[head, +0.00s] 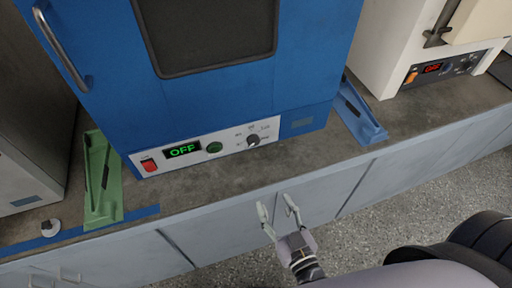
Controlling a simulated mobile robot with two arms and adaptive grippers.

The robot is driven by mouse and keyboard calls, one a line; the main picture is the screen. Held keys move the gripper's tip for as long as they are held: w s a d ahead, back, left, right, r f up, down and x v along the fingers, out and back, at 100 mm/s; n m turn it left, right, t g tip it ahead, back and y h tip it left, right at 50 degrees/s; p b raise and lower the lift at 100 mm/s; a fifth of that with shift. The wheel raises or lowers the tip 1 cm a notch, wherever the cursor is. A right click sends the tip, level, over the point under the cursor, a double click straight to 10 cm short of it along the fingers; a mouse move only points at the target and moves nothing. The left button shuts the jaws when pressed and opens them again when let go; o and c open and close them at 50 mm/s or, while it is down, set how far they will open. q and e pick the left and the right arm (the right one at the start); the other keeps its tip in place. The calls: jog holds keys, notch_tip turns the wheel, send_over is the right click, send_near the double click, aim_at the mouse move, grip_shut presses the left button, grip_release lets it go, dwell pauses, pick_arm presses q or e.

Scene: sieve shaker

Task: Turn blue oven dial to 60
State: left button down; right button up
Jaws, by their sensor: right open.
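The blue oven (215,92) stands on the counter, its door with a dark window shut. My left gripper is not in view.
A green bracket-like holder (103,190) stands left of the oven, a blue one (358,115) right of it. A white oven (405,45) with a red display stands at the right. A small knob-like item (51,227) lies at the left. The counter's front strip (230,180) is clear.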

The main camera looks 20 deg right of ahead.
jog(key=t, duration=0.1)
send_near(255, 143)
jog(key=shift+m+h, duration=0.4)
jog(key=w+p, duration=0.1)
jog(key=w, duration=0.5)
jog(key=w+a+p, duration=0.1)
jog(key=w, duration=0.2)
jog(key=shift+w+p, duration=0.2)
jog(key=shift+p, duration=0.1)
jog(key=shift+c, duration=0.3)
jog(key=c, duration=1.1)
